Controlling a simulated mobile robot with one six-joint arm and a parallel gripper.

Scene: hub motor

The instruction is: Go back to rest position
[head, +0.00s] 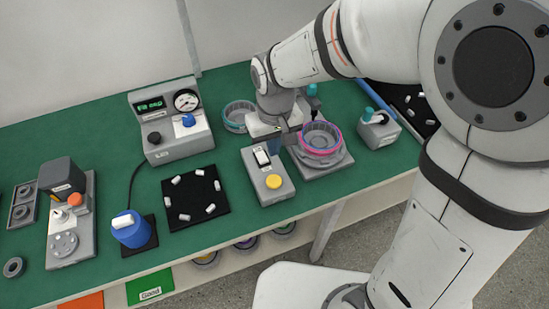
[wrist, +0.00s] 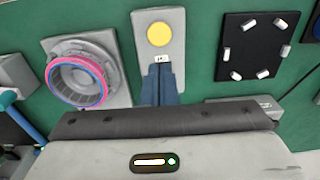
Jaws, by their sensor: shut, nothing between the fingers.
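My gripper (wrist: 160,75) is shut with nothing in it. In the wrist view its fingertips are over the grey switch box, close to the rocker switch. In the head view my arm reaches over the table from the right, and the gripper (head: 274,143) is partly hidden behind and beside the switch box (head: 282,193). The switch box has a black-and-white rocker switch (head: 262,157) and a round yellow button (head: 273,181); the yellow button also shows in the wrist view (wrist: 160,34).
Right of the box, a pink-and-blue ring (head: 321,138) sits on a grey fixture (head: 325,164). A grey meter unit (head: 171,122), a black mat (head: 195,215) with several white pieces and a blue-handled tool (head: 130,230) stand to the left. Bare green table (head: 105,153) lies between.

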